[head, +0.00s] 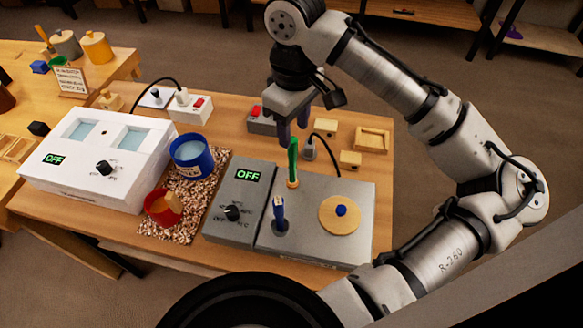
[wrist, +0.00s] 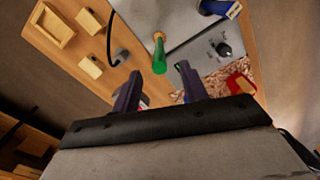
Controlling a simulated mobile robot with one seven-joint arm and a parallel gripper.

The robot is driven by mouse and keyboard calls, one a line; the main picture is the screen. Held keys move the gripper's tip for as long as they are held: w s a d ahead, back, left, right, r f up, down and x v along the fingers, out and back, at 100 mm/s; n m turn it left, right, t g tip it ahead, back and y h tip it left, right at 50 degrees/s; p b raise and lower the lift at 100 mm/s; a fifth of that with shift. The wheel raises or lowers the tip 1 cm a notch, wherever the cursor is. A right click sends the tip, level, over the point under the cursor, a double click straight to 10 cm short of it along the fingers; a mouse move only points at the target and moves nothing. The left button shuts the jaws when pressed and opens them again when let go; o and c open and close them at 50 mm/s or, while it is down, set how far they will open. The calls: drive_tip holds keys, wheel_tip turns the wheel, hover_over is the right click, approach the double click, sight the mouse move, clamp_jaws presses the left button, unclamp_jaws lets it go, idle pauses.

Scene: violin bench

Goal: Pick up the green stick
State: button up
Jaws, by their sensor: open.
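The green stick (head: 293,160) stands upright on the grey hot-plate unit (head: 310,240), with a wooden-coloured lower end. It also shows in the wrist view (wrist: 159,57), ahead of the fingertips and between their lines. My gripper (head: 291,125) is open and points down, just above and behind the stick in the head view. In the wrist view both dark fingers of my gripper (wrist: 157,75) are apart with nothing held between them. I cannot tell the exact gap to the stick's top.
A blue-handled stick (head: 279,210) stands on the unit near a round wooden lid (head: 340,214). A blue pot (head: 192,157) and a red pot (head: 164,207) sit on a speckled mat (head: 205,197). A white box (head: 100,160) is at left. Small wooden blocks (head: 350,159) lie behind.

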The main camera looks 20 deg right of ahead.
sight(293, 139)
drive_tip(key=shift+w+f+p, duration=0.2)
drive_tip(key=shift+f+p, duration=0.65)
drive_tip(key=shift+f, duration=2.6)
drive_tip(key=shift+c, duration=0.2)
clamp_jaws()
